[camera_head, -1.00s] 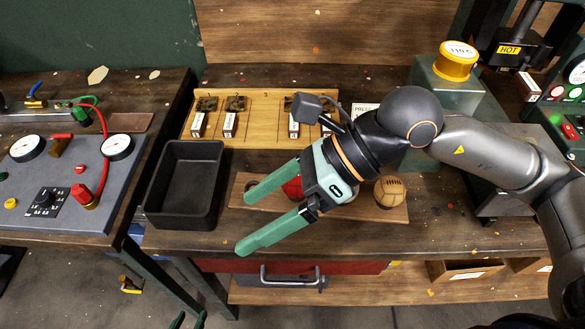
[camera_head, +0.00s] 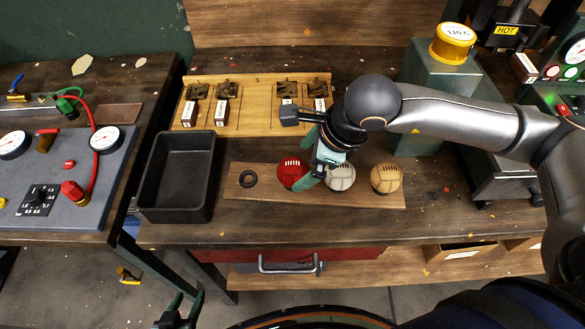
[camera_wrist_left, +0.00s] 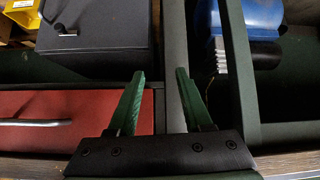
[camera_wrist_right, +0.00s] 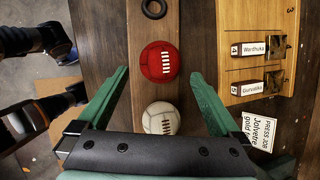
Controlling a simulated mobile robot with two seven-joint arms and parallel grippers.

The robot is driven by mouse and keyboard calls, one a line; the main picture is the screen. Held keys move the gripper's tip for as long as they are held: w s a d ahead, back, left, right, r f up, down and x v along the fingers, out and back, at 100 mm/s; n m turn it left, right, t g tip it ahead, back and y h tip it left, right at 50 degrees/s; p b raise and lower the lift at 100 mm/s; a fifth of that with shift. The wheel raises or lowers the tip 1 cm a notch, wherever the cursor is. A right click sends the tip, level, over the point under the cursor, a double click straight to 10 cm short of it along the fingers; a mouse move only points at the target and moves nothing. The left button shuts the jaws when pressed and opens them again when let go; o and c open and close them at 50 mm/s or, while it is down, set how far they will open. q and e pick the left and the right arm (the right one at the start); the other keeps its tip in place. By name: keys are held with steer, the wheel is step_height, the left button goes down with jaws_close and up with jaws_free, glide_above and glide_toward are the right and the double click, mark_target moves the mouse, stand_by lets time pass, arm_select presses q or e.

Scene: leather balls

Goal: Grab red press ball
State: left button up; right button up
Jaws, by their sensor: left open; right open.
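The red ball (camera_head: 291,173) with white lacing sits on a wooden board (camera_head: 225,190), left of a white ball (camera_head: 340,178) and a tan ball (camera_head: 386,178). My right gripper (camera_head: 309,160) points down above the board, close to the red and white balls. In the right wrist view, the red ball (camera_wrist_right: 160,62) lies just beyond the open fingertips (camera_wrist_right: 160,82), roughly centred, and the white ball (camera_wrist_right: 161,118) lies nearer the palm. Nothing is held. My left gripper (camera_head: 188,303) is open and empty, low in front of the bench; its fingers (camera_wrist_left: 158,75) show in the left wrist view.
A black tray (camera_head: 210,205) stands left of the board. A dark ring (camera_head: 248,179) lies at the board's left end. Behind is a light wooden rack (camera_head: 258,110) with labelled pieces. A press job card (camera_wrist_right: 259,130) lies near it. A grey-green block with a yellow cap (camera_head: 453,43) stands right.

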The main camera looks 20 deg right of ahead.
mark_target(298, 166)
steer(key=x, duration=0.4)
steer(key=shift+w+a+f+p, duration=0.1)
steer(key=shift+a+f+p, duration=0.1)
steer(key=shift+p, duration=0.15)
steer(key=c, duration=1.3)
steer(key=shift+r, duration=0.1)
